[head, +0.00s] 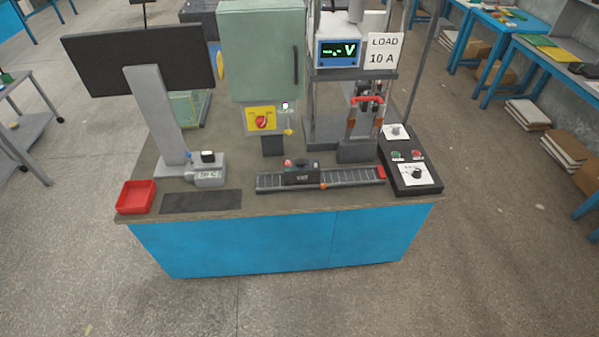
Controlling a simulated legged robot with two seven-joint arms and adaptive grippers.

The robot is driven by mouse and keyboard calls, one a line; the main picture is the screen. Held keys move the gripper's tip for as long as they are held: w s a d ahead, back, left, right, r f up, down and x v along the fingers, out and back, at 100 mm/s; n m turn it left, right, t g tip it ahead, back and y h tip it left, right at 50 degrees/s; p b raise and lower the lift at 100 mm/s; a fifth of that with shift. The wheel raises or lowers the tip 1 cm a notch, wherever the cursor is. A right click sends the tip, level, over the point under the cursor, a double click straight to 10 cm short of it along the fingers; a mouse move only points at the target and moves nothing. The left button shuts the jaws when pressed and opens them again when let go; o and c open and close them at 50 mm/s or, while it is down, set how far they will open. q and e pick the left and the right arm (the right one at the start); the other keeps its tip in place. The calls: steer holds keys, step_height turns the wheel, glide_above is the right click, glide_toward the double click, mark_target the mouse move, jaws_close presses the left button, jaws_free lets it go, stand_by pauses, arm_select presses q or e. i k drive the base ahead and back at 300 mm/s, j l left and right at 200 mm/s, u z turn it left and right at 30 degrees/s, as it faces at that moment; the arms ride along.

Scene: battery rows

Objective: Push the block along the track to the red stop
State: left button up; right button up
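The track (350,177) is a long dark rail with pale marks, lying near the front edge of the bench. A black block (301,178) with a small pale label sits on it, left of the middle. The red stop (382,171) is at the track's right end, with a clear stretch of track between it and the block. A small orange piece (323,186) shows at the track's front side, right of the block. Neither of my grippers is in view.
A red tray (136,196) and dark mat (201,202) lie left of the track. A black control box (409,172) stands close to its right end. A test stand (357,152), green cabinet (262,50) and monitor (137,58) stand behind.

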mark_target(301, 171)
steer(key=i+l+u, duration=0.2)
steer(key=i+l, duration=0.3)
steer(key=i+l+u, duration=0.25)
steer(key=i+l, duration=0.25)
